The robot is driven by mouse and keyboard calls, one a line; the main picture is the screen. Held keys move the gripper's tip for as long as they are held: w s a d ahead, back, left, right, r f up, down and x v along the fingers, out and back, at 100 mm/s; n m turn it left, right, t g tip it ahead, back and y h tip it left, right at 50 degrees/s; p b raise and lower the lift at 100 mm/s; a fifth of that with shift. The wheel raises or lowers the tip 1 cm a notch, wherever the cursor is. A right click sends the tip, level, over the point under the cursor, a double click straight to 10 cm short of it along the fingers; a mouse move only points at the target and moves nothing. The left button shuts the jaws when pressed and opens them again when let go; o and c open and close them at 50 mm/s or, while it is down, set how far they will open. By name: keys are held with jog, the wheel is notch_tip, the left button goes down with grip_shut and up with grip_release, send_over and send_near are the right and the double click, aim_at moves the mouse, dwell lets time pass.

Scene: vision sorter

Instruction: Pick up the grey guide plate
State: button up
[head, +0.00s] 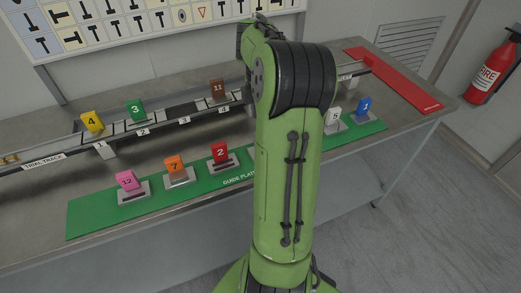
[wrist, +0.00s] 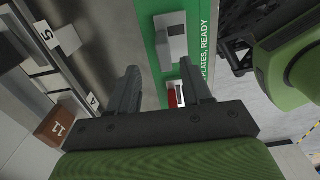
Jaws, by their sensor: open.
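A grey guide plate (wrist: 176,29) seems to stand in a pale holder on the green mat, ahead of my fingertips in the wrist view; I cannot read a number on it. In the head view my arm hides that part of the mat. My gripper (wrist: 158,68) is open with nothing held. Its fingers reach over the mat's edge and the bench. The red plate 2 (wrist: 173,97) shows partly between the fingers, beside the right one; it also stands on the mat in the head view (head: 219,151). The pale plate 5 (head: 334,115) stands right of my arm.
The green mat (head: 90,214) also holds pink plate 12 (head: 126,180), orange plate 7 (head: 174,164) and blue plate 1 (head: 365,105). The trial track behind carries yellow 4 (head: 92,121), green 3 (head: 135,109) and brown 11 (head: 217,88). A red strip (head: 400,83) lies far right.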

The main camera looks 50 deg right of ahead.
jog(key=f+b, duration=0.1)
jog(key=f, duration=0.3)
jog(key=f+b, duration=0.2)
jog(key=f, duration=0.1)
jog(key=shift+s+a+f+b, duration=0.2)
jog(key=shift+f+b, duration=0.1)
jog(key=shift+f, duration=0.1)
jog(key=shift+r, duration=0.1)
grip_shut()
